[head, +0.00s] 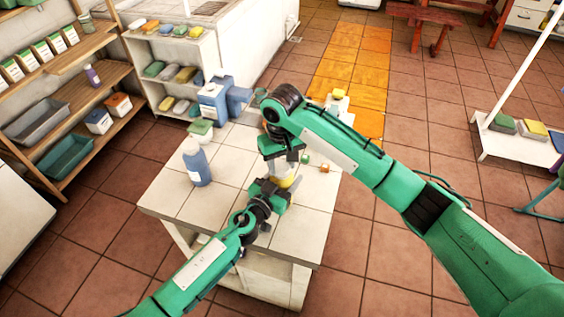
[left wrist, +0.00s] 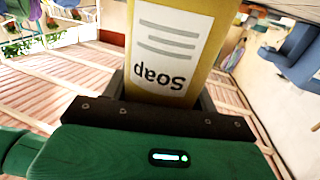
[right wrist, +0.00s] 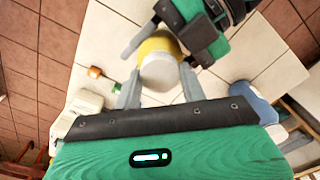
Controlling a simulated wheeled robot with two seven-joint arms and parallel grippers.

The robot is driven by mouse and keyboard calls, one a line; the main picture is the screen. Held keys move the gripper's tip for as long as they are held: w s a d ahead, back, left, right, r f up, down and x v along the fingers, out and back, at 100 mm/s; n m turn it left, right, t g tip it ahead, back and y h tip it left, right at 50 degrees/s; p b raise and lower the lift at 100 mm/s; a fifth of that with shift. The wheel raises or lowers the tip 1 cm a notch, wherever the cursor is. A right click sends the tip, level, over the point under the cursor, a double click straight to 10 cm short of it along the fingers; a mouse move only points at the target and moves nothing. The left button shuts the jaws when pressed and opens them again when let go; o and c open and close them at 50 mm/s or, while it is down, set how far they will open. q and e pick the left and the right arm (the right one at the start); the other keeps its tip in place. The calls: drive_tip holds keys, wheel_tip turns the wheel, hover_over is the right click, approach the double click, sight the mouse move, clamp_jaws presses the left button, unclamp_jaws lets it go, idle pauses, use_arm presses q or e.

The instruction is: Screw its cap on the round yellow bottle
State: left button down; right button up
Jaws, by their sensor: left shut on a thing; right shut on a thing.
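The round yellow bottle (head: 287,182) stands near the middle of the white tiled table, mostly hidden by my grippers. In the left wrist view the yellow bottle (left wrist: 172,50) shows a white "Soap" label, upside down in the picture. My left gripper (head: 279,190) is shut on its body from the side. My right gripper (head: 281,160) points down above it. In the right wrist view the white round cap (right wrist: 161,73) is between my right fingers, over the bottle's top. I cannot tell whether the cap touches the neck.
A blue bottle (head: 197,166) stands on the table's left. Small green (head: 305,158) and orange (head: 324,169) cubes and a yellow-topped object (head: 338,98) are to the right. The table's front is clear.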

drive_tip(key=m, duration=0.3)
drive_tip(key=shift+a+m, duration=0.1)
drive_tip(key=shift+m, duration=0.3)
drive_tip(key=m, duration=0.3)
drive_tip(key=shift+m, duration=0.4)
drive_tip(key=m, duration=0.3)
drive_tip(key=shift+m, duration=0.4)
drive_tip(key=m, duration=0.4)
drive_tip(key=shift+m, duration=0.4)
drive_tip(key=m, duration=0.6)
drive_tip(key=shift+w, duration=0.1)
drive_tip(key=m, duration=0.6)
drive_tip(key=shift+m, duration=0.3)
